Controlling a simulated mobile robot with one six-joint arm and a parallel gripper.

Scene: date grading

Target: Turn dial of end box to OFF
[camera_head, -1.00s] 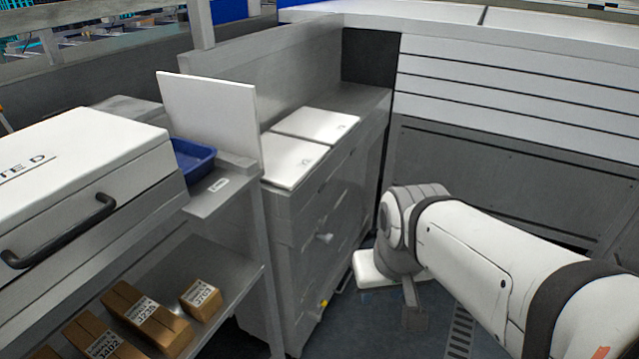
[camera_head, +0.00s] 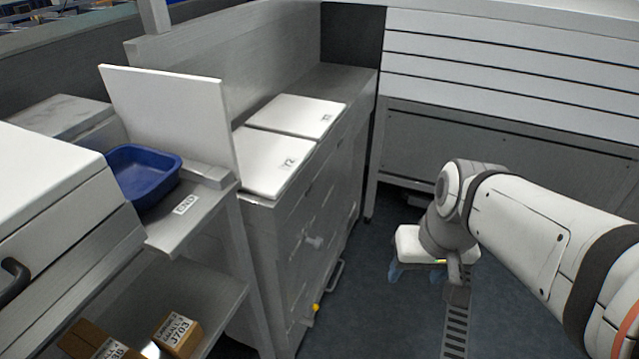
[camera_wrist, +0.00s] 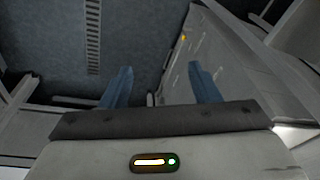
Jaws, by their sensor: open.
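My gripper (camera_wrist: 160,75) is open and empty, with its two blue fingers apart in the wrist view. In the head view my gripper (camera_head: 420,272) hangs low over the floor, right of the grey cabinet and apart from it. A label reading END (camera_head: 186,204) is on the shelf edge in front of the blue tray. A small grey block (camera_head: 208,175) sits behind that label; I cannot tell whether it is the end box. A pale knob (camera_head: 315,242) sticks out of the cabinet front, but no OFF marking is readable. I cannot identify the dial.
The grey cabinet (camera_head: 278,240) carries two white lids, one marked Y2 (camera_head: 275,163). A white upright panel (camera_head: 170,112) stands beside the blue tray (camera_head: 143,178). Cartons (camera_head: 177,334) lie on the lower shelf. The floor (camera_head: 375,320) right of the cabinet is clear.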

